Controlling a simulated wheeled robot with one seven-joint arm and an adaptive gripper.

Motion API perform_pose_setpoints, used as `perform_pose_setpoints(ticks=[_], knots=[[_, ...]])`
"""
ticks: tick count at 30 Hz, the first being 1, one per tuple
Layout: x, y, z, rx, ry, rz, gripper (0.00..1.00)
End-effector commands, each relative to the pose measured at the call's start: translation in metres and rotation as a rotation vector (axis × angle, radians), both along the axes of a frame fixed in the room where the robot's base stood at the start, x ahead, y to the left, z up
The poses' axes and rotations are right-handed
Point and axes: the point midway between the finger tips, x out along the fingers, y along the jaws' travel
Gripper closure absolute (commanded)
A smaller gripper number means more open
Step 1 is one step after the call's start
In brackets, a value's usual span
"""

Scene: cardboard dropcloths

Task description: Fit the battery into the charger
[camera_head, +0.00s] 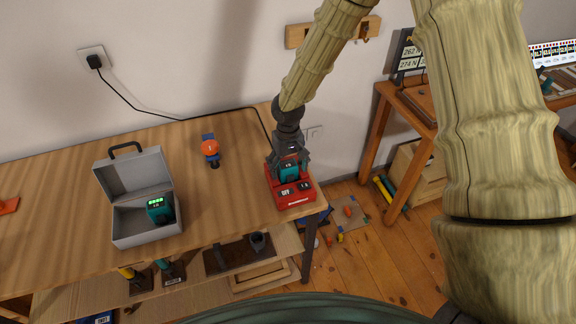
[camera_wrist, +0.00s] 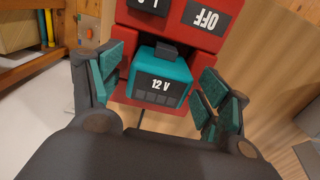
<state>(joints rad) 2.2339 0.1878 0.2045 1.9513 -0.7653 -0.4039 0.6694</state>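The red charger (camera_head: 291,196) stands at the right end of the wooden workbench; an "OFF" label shows on it in the wrist view (camera_wrist: 207,18). A teal and dark battery (camera_wrist: 160,80) marked "12 V" sits upright at the charger's bay; its indicator squares look unlit. I cannot tell how deep it is seated. My gripper (camera_wrist: 162,88) is above it, with its teal-padded fingers spread on both sides and small gaps visible. In the head view my gripper (camera_head: 289,160) partly hides this battery. A second battery (camera_head: 159,209) with lit green lights stands in the grey toolbox.
The open grey toolbox (camera_head: 147,237) is on the bench at left. An orange and blue tool (camera_head: 210,149) stands between it and the charger. A black cable (camera_head: 180,119) runs along the back to a wall socket (camera_head: 94,60).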

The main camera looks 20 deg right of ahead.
Motion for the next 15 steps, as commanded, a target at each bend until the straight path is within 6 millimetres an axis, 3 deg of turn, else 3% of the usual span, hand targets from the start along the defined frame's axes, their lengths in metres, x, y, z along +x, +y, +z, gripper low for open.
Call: perform_pose_setpoints(ticks=[8,15], knots=[[0.0,0.0,0.005,0.0,0.0,0.0,0.23],[0.0,0.0,0.029,0.0,-0.002,0.0,0.23]])
